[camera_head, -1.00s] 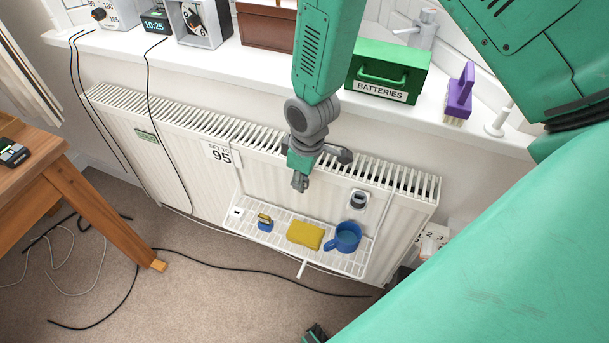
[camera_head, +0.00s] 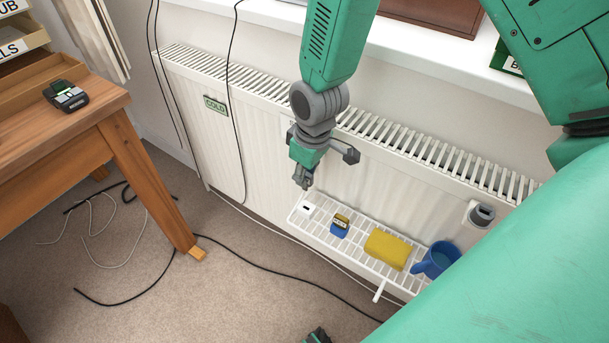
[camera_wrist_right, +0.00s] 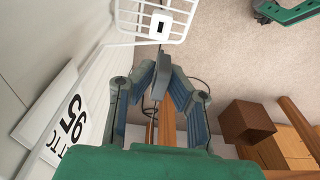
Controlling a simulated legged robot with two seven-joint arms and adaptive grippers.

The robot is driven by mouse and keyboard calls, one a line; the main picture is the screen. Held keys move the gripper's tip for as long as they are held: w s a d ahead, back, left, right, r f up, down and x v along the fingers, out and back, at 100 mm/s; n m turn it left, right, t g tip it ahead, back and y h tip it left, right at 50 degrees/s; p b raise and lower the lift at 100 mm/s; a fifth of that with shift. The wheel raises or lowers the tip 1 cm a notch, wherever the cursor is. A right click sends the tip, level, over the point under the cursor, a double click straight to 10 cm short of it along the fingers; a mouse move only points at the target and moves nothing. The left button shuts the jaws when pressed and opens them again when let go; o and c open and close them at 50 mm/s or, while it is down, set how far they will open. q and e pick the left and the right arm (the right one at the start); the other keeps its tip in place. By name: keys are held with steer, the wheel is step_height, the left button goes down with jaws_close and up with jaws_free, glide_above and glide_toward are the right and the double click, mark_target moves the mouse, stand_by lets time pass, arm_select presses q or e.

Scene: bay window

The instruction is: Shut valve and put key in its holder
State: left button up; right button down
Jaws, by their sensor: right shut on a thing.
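My right gripper (camera_head: 303,180) hangs in front of the white radiator, above the left end of a wire rack. In the right wrist view its fingers are shut on a small dark grey piece, which looks like the key (camera_wrist_right: 160,80); its shape is hard to make out. Below it, on the rack's left end, is a white block with a dark slot (camera_head: 307,208), possibly the key holder; it also shows in the right wrist view (camera_wrist_right: 160,25). A grey round fitting on a white plate (camera_head: 482,214) is at the radiator's right; I cannot tell whether it is the valve.
The wire rack (camera_head: 292,216) bears a blue-and-yellow item (camera_head: 340,225), a yellow sponge (camera_head: 388,249) and a blue mug (camera_head: 436,260). A wooden table (camera_head: 70,135) stands at left. Cables cross the carpet.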

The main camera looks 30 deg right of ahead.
mark_target(306, 189)
steer(key=shift+d, duration=0.15)
steer(key=shift+d, duration=0.1)
steer(key=shift+d+f+p, duration=0.1)
steer(key=shift+f+p, duration=0.05)
steer(key=shift+p, duration=0.3)
steer(key=f+b, duration=0.2)
steer(key=f, duration=0.1)
steer(key=shift+a+f, duration=0.2)
steer(key=shift+f, duration=0.1)
steer(key=shift+d+f+b, duration=0.15)
steer(key=shift+f+b, duration=0.35)
steer(key=shift+f, duration=0.55)
steer(key=shift+p, duration=0.55)
steer(key=shift+p, duration=0.55)
stand_by(0.3)
